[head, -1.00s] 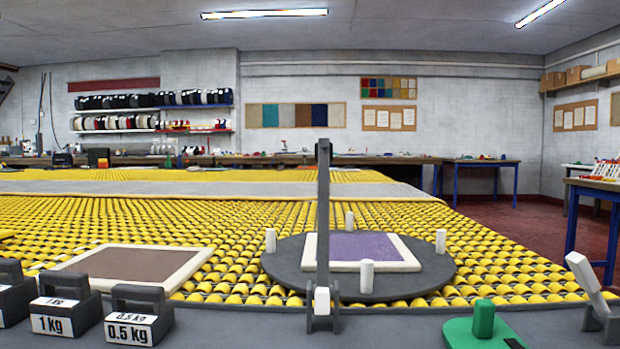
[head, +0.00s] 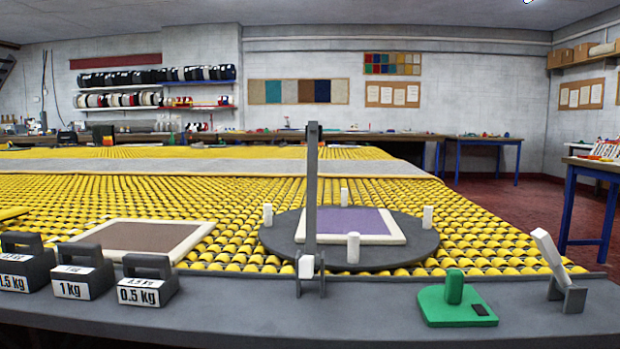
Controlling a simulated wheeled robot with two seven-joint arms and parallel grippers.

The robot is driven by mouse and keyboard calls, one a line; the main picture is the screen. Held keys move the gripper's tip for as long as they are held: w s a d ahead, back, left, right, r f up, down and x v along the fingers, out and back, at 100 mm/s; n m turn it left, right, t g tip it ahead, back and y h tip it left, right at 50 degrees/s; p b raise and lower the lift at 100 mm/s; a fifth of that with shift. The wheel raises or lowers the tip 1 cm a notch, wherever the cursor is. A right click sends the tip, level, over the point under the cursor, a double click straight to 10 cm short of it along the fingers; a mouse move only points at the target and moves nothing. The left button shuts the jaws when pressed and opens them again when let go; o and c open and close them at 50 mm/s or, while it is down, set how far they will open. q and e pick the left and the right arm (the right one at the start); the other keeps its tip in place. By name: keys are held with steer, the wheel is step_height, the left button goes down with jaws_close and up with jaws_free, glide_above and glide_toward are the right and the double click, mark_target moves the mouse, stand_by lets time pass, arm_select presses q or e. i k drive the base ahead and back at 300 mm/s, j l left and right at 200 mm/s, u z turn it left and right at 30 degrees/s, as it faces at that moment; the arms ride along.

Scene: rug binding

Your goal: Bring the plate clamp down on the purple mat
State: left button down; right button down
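The purple mat (head: 355,221) has a cream border and lies on a round dark grey turntable (head: 410,250) with several white pegs around its rim. The plate clamp (head: 311,195) is a dark grey upright arm on a bracket at the front ledge, with a white block (head: 306,266) at its base. The arm stands nearly vertical in front of the mat's left part and hides some of it. Neither of my grippers is in view.
Several labelled weights, one marked 0.5 kg (head: 147,281), stand on the grey ledge (head: 240,305) at left. A brown mat (head: 145,237) lies on yellow rollers. A green block with a knob (head: 458,303) and a tilted white lever (head: 549,250) sit at right.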

mark_target(309, 261)
steer(key=k+l+u, duration=0.5)
steer(key=k+l, duration=0.15)
steer(key=k, duration=0.1)
